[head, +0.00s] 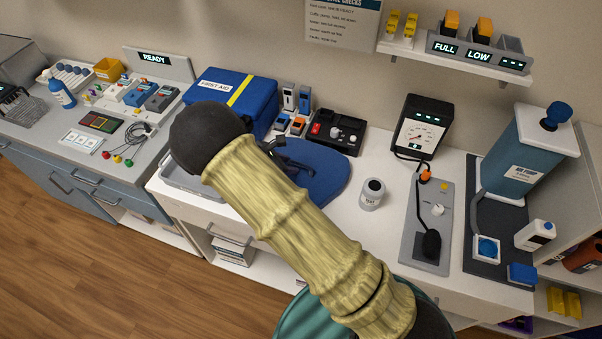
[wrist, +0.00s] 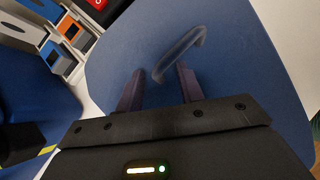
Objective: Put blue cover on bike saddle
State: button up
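A flat blue panel with rounded edges (head: 327,178), which I take to be the blue cover, lies on the white counter behind my arm. It fills much of the wrist view (wrist: 225,75) and has a dark raised handle (wrist: 182,52). My gripper (head: 292,166) is over the panel in the head view, partly hidden by my arm. In the wrist view its two dark fingers (wrist: 160,72) are apart with nothing held. The handle's near end shows close to the gap between the fingertips; I cannot tell whether they touch. I cannot make out a bike saddle in either view.
A blue first-aid box (head: 232,95) stands behind left of the panel, a black control box (head: 350,120) behind it. A white jar (head: 371,193) stands to the right, then a grey panel (head: 415,262) and a blue air pump (head: 515,165). Bare counter surrounds the jar.

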dwell(0.4)
grip_shut()
jog(key=shift+r, duration=0.1)
notch_tip(320, 180, up, 10)
jog(key=b, duration=0.1)
jog(key=shift+b, duration=0.3)
dwell(0.9)
